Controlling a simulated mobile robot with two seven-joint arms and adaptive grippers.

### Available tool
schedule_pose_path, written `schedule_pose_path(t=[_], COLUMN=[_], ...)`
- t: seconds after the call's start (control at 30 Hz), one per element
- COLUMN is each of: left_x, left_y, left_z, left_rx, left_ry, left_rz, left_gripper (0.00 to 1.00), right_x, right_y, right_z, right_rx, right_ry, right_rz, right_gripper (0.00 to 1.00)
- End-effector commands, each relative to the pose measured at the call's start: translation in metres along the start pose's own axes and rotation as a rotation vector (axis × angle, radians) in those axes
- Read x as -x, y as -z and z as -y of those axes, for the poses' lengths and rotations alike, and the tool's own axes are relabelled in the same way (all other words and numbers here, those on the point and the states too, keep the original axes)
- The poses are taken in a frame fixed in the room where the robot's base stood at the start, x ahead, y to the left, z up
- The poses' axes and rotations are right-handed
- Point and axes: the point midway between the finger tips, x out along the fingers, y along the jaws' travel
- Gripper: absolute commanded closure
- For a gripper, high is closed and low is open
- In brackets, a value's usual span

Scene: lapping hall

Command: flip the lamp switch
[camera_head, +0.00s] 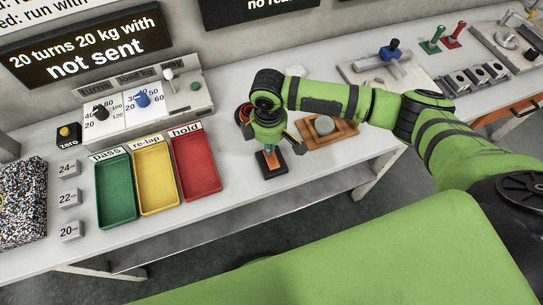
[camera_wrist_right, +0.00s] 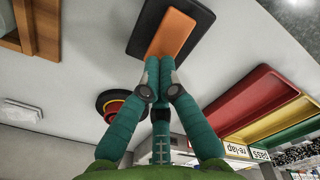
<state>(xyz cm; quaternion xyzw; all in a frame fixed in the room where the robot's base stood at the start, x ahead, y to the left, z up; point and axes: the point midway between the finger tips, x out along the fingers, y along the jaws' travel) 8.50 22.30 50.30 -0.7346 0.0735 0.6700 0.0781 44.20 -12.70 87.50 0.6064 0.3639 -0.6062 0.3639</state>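The switch is a black plate (camera_head: 261,165) with an orange rocker (camera_head: 272,164), lying flat on the bench near its front edge. The rocker (camera_wrist_right: 174,34) and plate (camera_wrist_right: 143,27) also show in the right wrist view. My right gripper (camera_head: 268,149) points down over the switch. In the wrist view its teal fingers (camera_wrist_right: 158,72) come together at the tips, with nothing seen between them. The tips overlap the near end of the rocker; I cannot tell whether they touch it. My left gripper is in neither view.
Green, yellow and red trays (camera_head: 218,188) stand left of the switch. A wooden tray (camera_head: 345,131) with a grey disc lies to the right. A round black, red and yellow object (camera_wrist_right: 112,104) is close behind the gripper. A dial panel (camera_head: 190,105) stands behind the trays.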

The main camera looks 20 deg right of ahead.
Motion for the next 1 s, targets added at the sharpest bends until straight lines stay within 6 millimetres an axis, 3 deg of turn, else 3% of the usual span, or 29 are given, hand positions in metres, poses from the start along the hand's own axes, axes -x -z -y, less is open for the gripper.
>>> schedule_pose_path(t=[1.0], left_x=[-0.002], left_y=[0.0], left_z=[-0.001], left_rx=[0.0], left_ry=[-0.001], left_rz=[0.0], left_gripper=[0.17], right_x=[-0.01], right_y=[0.0], right_z=[0.001], right_rx=[0.001], right_ry=[0.001], right_rz=[0.001], right_gripper=[1.0])
